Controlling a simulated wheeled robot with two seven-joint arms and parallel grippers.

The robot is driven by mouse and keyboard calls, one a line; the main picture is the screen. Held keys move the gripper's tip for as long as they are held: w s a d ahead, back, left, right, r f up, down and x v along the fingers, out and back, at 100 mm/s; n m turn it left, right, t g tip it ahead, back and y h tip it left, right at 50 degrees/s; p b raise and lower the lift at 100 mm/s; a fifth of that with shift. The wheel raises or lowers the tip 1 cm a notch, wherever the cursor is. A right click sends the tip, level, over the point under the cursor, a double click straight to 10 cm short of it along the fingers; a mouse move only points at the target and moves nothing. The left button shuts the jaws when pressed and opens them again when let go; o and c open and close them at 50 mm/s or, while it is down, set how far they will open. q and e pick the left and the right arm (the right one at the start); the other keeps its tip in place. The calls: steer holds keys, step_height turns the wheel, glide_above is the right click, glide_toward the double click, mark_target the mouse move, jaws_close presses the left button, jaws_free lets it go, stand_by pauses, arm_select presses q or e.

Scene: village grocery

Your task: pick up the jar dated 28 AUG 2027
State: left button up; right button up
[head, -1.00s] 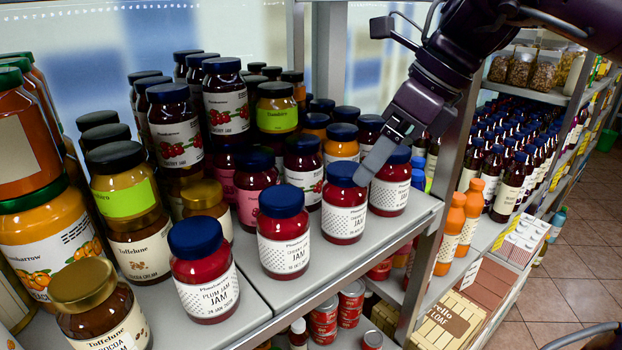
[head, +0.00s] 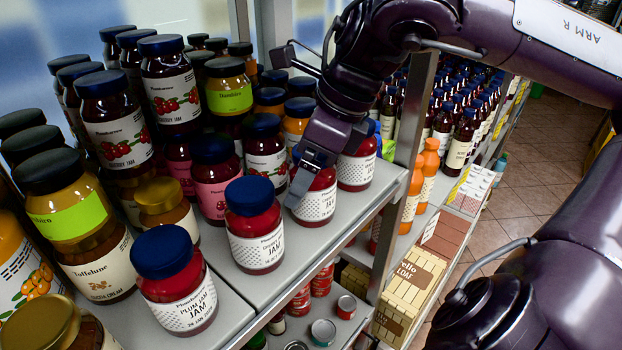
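Several red jam jars with dark blue lids stand along the shelf's front edge. The plum jam jar (head: 180,300) is nearest, followed by a second jar (head: 256,245), a third jar (head: 318,204) and a fourth jar (head: 358,170). Their small date lines are too fine to read surely. My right gripper (head: 304,178) is at the third jar. One finger slants down across the left side of its lid and upper body. The other finger is hidden, so I cannot tell whether it grips. My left gripper is out of view.
Taller jars (head: 118,135) crowd behind the front row. The metal shelf post (head: 405,150) stands right of the fourth jar. Orange bottles (head: 428,165) and boxes (head: 410,290) are beyond it. Cans (head: 322,330) sit on the shelf below.

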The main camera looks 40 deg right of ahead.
steer(key=shift+f, duration=0.1)
steer(key=shift+s, duration=0.1)
steer(key=c, duration=1.5)
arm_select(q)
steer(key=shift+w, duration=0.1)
arm_select(e)
steer(key=shift+o, duration=0.2)
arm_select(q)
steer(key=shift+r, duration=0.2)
arm_select(e)
steer(key=shift+r, duration=0.2)
